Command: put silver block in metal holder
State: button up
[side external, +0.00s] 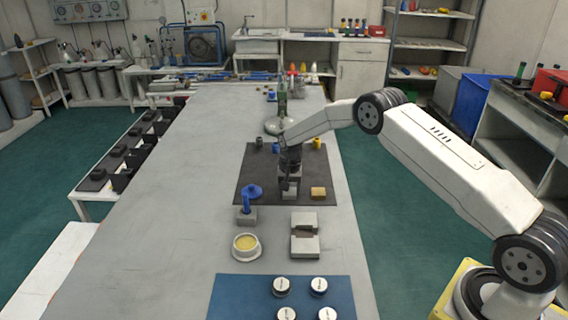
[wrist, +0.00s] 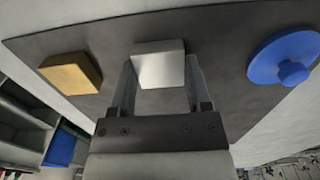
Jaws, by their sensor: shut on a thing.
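The silver block (wrist: 160,66) is between the two fingers of my gripper (wrist: 161,82) in the wrist view. My gripper (side external: 289,188) is shut on it over the dark mat in the side view, where the fingers partly hide the block. I cannot tell whether the block touches the mat. A grey notched metal block (side external: 305,247), which looks like the metal holder, stands on the table nearer the camera, just past the mat's front edge. Its notch looks empty. It is not in the wrist view.
A tan block (side external: 318,193) lies on the dark mat (side external: 250,172) right of my gripper. A blue knobbed part (side external: 252,191) stands to the left. A round cup (side external: 246,246) is left of the holder. A blue mat (side external: 240,297) bears several round caps. The table's left side is clear.

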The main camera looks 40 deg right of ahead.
jog(key=shift+r, duration=0.5)
jog(key=shift+r, duration=1)
jog(key=shift+s+a+r+n, duration=0.2)
jog(key=shift+a+n, duration=0.1)
jog(key=shift+n, duration=0.1)
jog(key=s+a+n, duration=0.1)
jog(key=n, duration=0.1)
jog(key=s+a+r+n, duration=0.1)
jog(key=s+n, duration=0.1)
jog(key=s+a+r+n, duration=0.1)
jog(key=s+a+n, duration=0.1)
jog(key=n, duration=0.1)
jog(key=shift+r, duration=0.2)
jog(key=s+a+r+n, duration=0.2)
jog(key=s+a+n, duration=0.2)
jog(key=s+n, duration=0.5)
jog(key=shift+s+a+r+n, duration=0.25)
jog(key=shift+a+n, duration=0.05)
jog(key=shift+n, duration=0.3)
